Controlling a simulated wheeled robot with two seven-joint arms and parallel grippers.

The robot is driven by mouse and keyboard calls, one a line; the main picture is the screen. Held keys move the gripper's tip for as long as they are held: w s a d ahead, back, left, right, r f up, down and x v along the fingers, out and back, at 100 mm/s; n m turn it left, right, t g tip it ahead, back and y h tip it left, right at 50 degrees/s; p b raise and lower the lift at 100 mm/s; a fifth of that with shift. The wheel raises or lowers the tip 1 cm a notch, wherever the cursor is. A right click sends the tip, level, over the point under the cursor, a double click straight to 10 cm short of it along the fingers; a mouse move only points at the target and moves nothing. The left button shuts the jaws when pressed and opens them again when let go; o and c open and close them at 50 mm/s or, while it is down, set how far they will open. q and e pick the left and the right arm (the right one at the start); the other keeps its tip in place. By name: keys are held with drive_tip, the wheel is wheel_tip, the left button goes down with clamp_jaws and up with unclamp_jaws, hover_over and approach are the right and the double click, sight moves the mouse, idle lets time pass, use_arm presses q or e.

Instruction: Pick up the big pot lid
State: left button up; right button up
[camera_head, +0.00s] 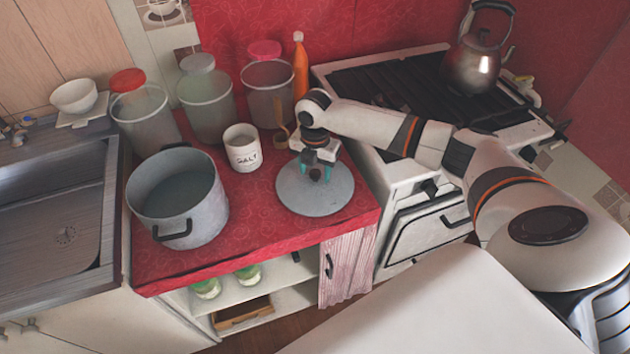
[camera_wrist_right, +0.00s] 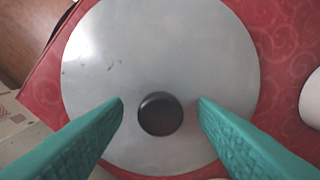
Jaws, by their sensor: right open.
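The big pot lid (camera_head: 330,197) is a flat grey metal disc lying on the red counter, right of the big pot. In the right wrist view the lid (camera_wrist_right: 160,50) fills the middle, with a round dark knob (camera_wrist_right: 160,114) at its centre. My right gripper (camera_head: 316,172) is above the lid, fingers pointing down. Its teal fingertips (camera_wrist_right: 161,102) are apart, one on each side of the knob, with a gap on both sides. The gripper is open and holds nothing. In the head view the gripper hides the knob. My left gripper is not in view.
The big grey pot (camera_head: 200,225) stands open at left on the red counter (camera_head: 250,235). A white salt jar (camera_head: 242,148), several lidded canisters (camera_head: 205,102) and an orange bottle (camera_head: 300,70) stand behind. A stove with a kettle (camera_head: 472,62) is at right, a sink (camera_head: 60,225) at left.

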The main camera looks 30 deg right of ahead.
clamp_jaws()
drive_tip(key=shift+r, duration=0.1)
